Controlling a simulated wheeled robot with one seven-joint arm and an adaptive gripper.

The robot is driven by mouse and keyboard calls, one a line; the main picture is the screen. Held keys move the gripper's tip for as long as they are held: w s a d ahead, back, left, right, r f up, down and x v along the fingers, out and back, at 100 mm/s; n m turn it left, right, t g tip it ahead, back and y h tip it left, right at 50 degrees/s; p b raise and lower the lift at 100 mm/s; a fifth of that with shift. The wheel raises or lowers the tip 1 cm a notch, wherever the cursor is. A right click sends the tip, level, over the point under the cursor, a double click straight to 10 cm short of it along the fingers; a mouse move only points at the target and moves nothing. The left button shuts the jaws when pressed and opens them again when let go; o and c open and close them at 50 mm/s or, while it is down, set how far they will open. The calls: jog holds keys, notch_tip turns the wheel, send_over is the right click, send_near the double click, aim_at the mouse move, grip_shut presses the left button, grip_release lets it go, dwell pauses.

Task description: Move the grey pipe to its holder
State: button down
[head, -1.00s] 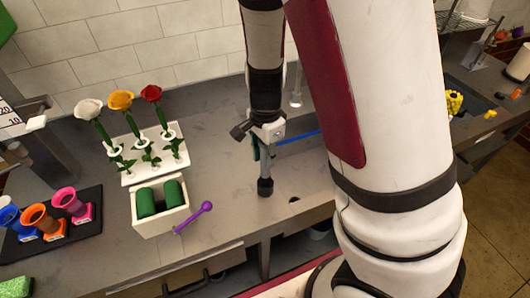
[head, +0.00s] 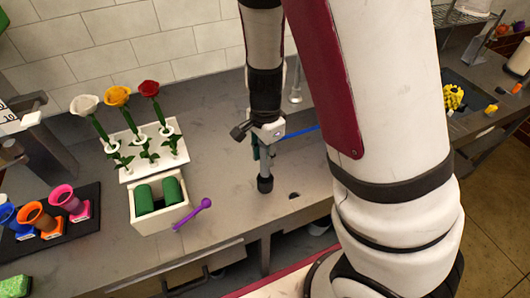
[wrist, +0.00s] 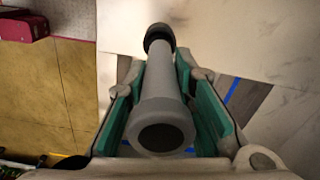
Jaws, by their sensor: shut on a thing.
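The grey pipe (wrist: 163,100) is in my gripper (wrist: 160,95), between its green-padded fingers. In the wrist view its open hollow end faces the camera and a black-ringed end points away. In the head view the pipe (head: 265,168) hangs roughly upright below my gripper (head: 262,150), its dark lower end over the counter. I cannot tell whether that end touches the counter. I cannot make out the pipe's holder for certain. A small dark hole (head: 293,196) shows in the counter, right of the pipe's lower end.
Left of the pipe, a white rack (head: 125,167) holds three roses, with a white box (head: 160,214) of green cylinders in front. Colored cups stand on a black mat (head: 88,227). A blue strip (head: 302,132) lies behind my gripper.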

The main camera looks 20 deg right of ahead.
jog(key=shift+f, duration=0.65)
jog(key=c, duration=1.3)
grip_release()
jog(key=shift+r, duration=0.1)
notch_tip(320, 180, up, 12)
jog(key=shift+f, duration=0.1)
jog(key=s+r+n+t, duration=0.5)
jog(key=s+r+n, duration=0.8)
jog(key=r+n, duration=0.2)
jog(key=shift+s+r+n+t+b, duration=0.3)
jog(key=shift+s+r+n+b, duration=0.05)
jog(key=shift+n, duration=0.05)
